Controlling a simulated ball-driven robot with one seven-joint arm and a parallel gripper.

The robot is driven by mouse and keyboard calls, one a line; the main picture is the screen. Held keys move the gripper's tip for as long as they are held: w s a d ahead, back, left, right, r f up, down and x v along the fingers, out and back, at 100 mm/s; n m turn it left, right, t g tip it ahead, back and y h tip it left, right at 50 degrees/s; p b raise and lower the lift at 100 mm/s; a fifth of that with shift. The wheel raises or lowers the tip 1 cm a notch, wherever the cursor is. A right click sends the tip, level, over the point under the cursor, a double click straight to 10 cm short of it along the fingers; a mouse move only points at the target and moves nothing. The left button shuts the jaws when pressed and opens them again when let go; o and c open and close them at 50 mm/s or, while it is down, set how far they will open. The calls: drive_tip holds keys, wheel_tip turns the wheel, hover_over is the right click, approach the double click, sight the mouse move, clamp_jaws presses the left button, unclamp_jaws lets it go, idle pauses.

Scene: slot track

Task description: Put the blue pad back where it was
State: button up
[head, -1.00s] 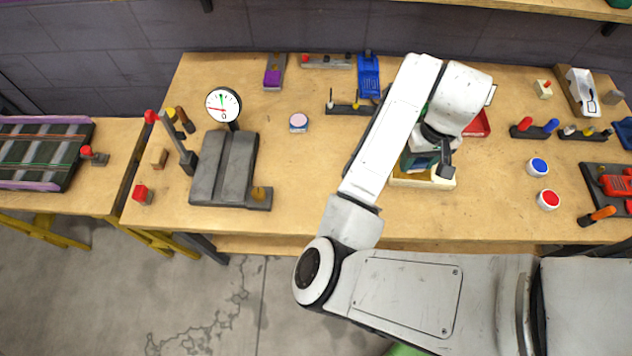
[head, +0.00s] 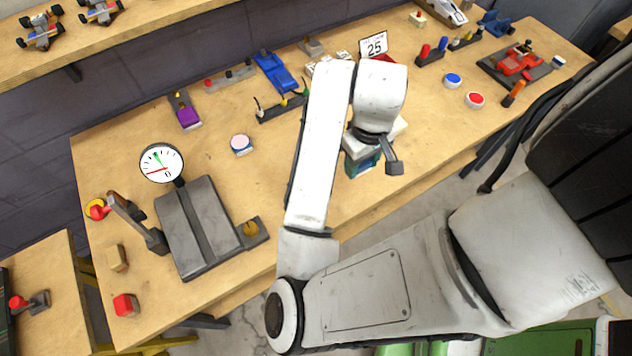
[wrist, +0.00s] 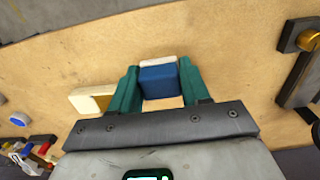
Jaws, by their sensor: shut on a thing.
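My gripper (wrist: 158,88) has its two teal fingers closed on a blue pad (wrist: 158,82), a block with a white strip along its far side. In the wrist view a cream tray (wrist: 84,100) with a tan inside lies on the bench to the left of the fingers, partly covered by one. I cannot tell from these frames how high the pad is above the bench.
On the workbench (head: 240,180), a grey grooved block (head: 200,225) with a dial gauge (head: 161,163) stands left of my gripper. A blue button (head: 453,80) and a red button (head: 475,99) sit to the right. Bare wood lies between.

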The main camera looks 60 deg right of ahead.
drive_tip(key=w+f, duration=0.2)
drive_tip(key=w+a+f, duration=0.1)
drive_tip(key=w+f, duration=0.1)
drive_tip(key=w, duration=0.1)
drive_tip(key=w+a+f, duration=0.1)
drive_tip(key=w+f, duration=0.1)
drive_tip(key=w, duration=0.1)
drive_tip(key=shift+f, duration=0.3)
drive_tip(key=shift+w+f, duration=0.3)
drive_tip(key=shift+f, duration=0.15)
drive_tip(key=shift+w+f, duration=0.1)
drive_tip(key=shift+f, duration=1.55)
drive_tip(key=shift+f, duration=0.2)
drive_tip(key=o, duration=1)
